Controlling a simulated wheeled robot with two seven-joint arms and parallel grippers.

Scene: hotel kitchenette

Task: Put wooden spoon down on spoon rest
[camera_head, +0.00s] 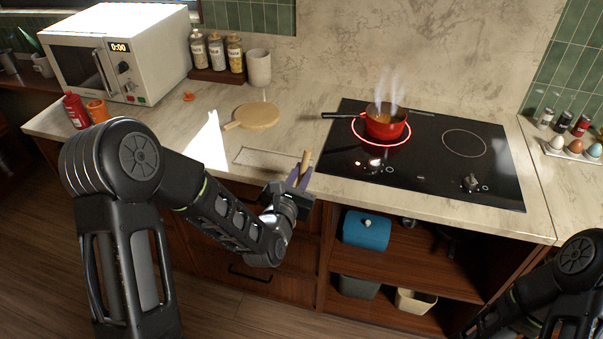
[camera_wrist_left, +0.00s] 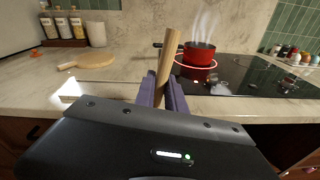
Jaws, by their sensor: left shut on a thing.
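My left gripper (camera_head: 298,179), with purple fingers, is shut on the wooden spoon (camera_head: 305,159) at the counter's front edge, left of the cooktop. In the left wrist view, the spoon's plain wooden handle (camera_wrist_left: 168,56) stands up, slightly tilted, between the fingers (camera_wrist_left: 162,93). The spoon's other end is hidden behind my gripper. A pale, flat rectangular outline (camera_head: 262,157) lies on the counter just left of the gripper; I cannot tell whether it is the spoon rest. My right gripper is not in view; only part of that arm shows at lower right.
A steaming red pot (camera_head: 386,124) sits on a glowing burner of the black cooktop (camera_head: 440,171). A round wooden board (camera_head: 257,116) lies behind the outline. A microwave (camera_head: 118,55), spice jars (camera_head: 216,52) and a cup (camera_head: 259,67) stand behind. Eggs (camera_head: 575,150) sit at far right.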

